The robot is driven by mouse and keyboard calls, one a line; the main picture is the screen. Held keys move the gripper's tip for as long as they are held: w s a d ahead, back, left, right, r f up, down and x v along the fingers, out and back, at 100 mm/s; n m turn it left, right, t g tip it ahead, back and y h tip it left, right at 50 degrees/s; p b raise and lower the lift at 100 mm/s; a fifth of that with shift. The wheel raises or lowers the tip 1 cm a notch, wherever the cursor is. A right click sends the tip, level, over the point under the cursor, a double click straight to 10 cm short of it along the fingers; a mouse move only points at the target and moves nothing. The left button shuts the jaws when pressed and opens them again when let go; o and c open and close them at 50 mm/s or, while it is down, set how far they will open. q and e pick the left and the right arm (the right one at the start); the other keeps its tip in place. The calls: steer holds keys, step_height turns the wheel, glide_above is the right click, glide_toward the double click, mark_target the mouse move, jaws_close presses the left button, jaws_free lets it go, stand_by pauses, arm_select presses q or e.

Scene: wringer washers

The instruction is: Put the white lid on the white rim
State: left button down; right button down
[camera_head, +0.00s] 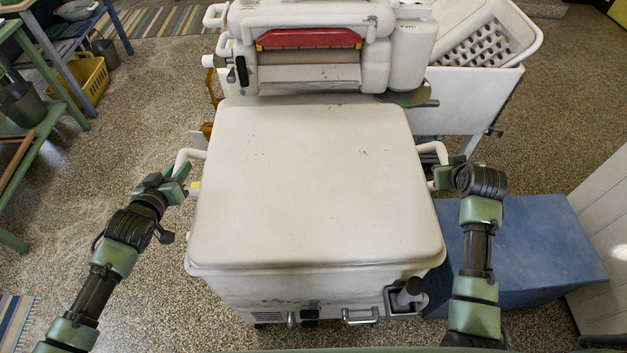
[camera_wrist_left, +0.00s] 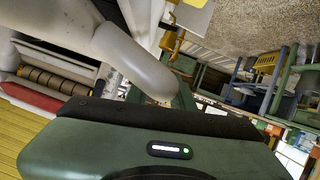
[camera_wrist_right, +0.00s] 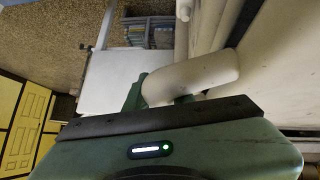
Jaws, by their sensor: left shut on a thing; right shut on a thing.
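The white lid (camera_head: 315,185) is a wide, worn panel in the middle of the head view, covering the top of the white washer (camera_head: 335,290). The white rim is hidden beneath it; I cannot tell whether the lid touches it or hovers just above. A white handle sticks out at each side. My left gripper (camera_head: 182,178) is shut on the left handle, whose pale curved bar fills part of the left wrist view (camera_wrist_left: 140,62). My right gripper (camera_head: 440,176) is shut on the right handle, which also shows in the right wrist view (camera_wrist_right: 192,80).
A white basket (camera_head: 490,38) lies back right. A blue block (camera_head: 530,245) is beside my right arm. A green bench (camera_head: 40,125) and a yellow crate (camera_head: 85,80) stand left. Speckled floor is free at left.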

arm_select(q)
steer(key=shift+w+f+b, duration=0.1)
steer(key=shift+f+b, duration=0.55)
arm_select(e)
steer(key=shift+w+f, duration=0.1)
steer(key=shift+f, duration=0.55)
arm_select(q)
steer(key=c, duration=1.2)
jaws_free()
arm_select(e)
steer(key=c, duration=1.2)
jaws_free()
arm_select(q)
steer(key=shift+s+r, duration=0.1)
steer(key=shift+s, duration=0.15)
arm_select(e)
steer(key=shift+s+r, duration=0.1)
steer(key=shift+s, duration=0.15)
arm_select(q)
steer(key=shift+s, duration=0.2)
steer(key=v, duration=1.1)
steer(key=shift+s+r, duration=0.15)
steer(key=shift+s, duration=0.1)
arm_select(e)
steer(key=v, duration=1.2)
arm_select(q)
steer(key=shift+a, duration=0.1)
arm_select(e)
steer(key=shift+s, duration=0.1)
